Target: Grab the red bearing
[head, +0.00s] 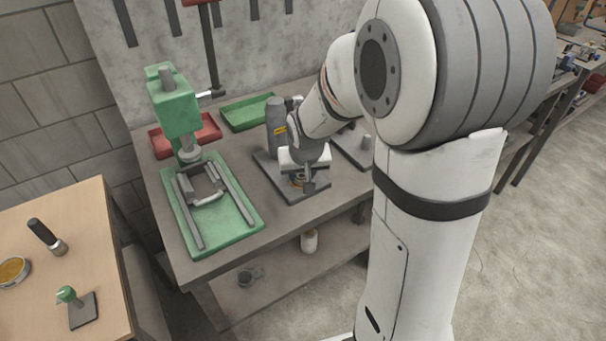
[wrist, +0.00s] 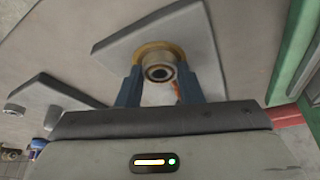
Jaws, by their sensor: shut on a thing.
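My gripper (wrist: 158,77) is shut on a small round bearing (wrist: 160,72) in the wrist view, with a blue-grey finger on each side. The bearing shows a grey rim and a dark bore, with an orange streak just below it; no clear red shows on it. A brass-coloured ring (wrist: 151,49) lies behind it on a grey plate (wrist: 199,40). I cannot tell whether the bearing touches the ring. In the head view my gripper (head: 307,186) is low over the grey base plate (head: 283,188) on the workbench, and the bearing is mostly hidden.
A green press (head: 175,105) stands on a green base (head: 235,236) to the left. A dark grey upright (head: 276,125) stands close beside my gripper. A red tray (head: 205,132) and a green tray (head: 245,112) lie at the back. A wooden table (head: 75,215) is at left.

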